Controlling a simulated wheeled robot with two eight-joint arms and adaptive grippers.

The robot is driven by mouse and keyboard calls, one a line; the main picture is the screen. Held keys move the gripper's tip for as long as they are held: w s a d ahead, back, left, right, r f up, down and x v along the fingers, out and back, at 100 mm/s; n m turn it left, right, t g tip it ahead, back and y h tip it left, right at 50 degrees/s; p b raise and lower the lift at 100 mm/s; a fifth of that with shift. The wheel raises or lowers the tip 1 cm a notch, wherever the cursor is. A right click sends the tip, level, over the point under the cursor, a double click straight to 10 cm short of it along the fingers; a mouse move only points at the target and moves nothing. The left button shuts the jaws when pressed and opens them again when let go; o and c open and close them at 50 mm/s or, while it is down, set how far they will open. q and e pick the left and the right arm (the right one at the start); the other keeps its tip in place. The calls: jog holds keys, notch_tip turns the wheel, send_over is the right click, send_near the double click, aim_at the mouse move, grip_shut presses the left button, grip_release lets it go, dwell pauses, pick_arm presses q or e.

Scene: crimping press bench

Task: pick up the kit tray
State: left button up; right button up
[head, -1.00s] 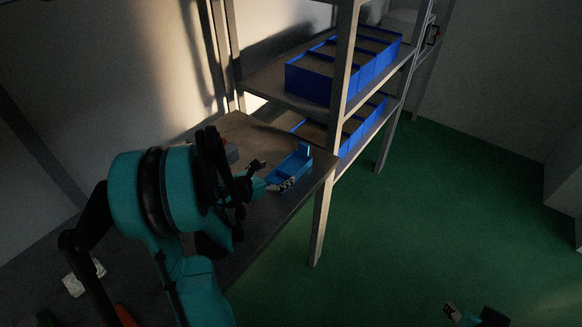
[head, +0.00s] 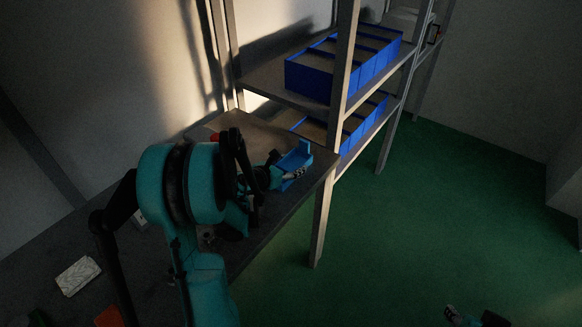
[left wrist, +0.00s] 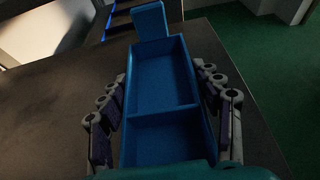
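The kit tray is a blue open box (head: 296,157) with a raised end plate, near the right end of the dark bench. In the left wrist view the kit tray (left wrist: 162,77) shows an inner divider and two empty compartments. My left gripper (head: 284,172) is at the tray. In the left wrist view its fingers (left wrist: 166,112) stand on either side of the tray, close to its long walls, and look open around it. Contact with the walls is not clear. My right gripper (head: 452,312) is low at the bottom right, small and dark, away from the bench.
The dark bench (head: 265,215) has bare room around the tray. A shelf rack with blue bins (head: 310,80) stands just behind it, one post (head: 322,215) close to the bench's right end. A pale block (head: 77,276) lies at the lower left. Green floor is clear at right.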

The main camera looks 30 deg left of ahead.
pick_arm(q)
jog(key=shift+c, duration=1.2)
jog(key=shift+r, duration=0.1)
jog(key=shift+r+p, duration=0.3)
jog(key=shift+r, duration=0.05)
jog(key=r+p, duration=0.1)
jog(key=r, duration=0.1)
jog(key=d+r+p, duration=0.1)
jog(key=r, duration=0.1)
jog(key=w+d+r+p, duration=0.1)
jog(key=d+r+p, duration=0.2)
jog(key=d+r, duration=0.5)
jog(key=s+d+f+m+h, duration=0.1)
jog(key=s+d, duration=0.2)
jog(key=d, duration=0.3)
jog(key=s+d+f+m+h, duration=0.1)
jog(key=s+d+h, duration=0.1)
jog(key=d, duration=0.4)
jog(key=shift+s+m+g+p, duration=0.3)
jog(key=shift+s, duration=0.1)
jog(key=shift+d, duration=0.1)
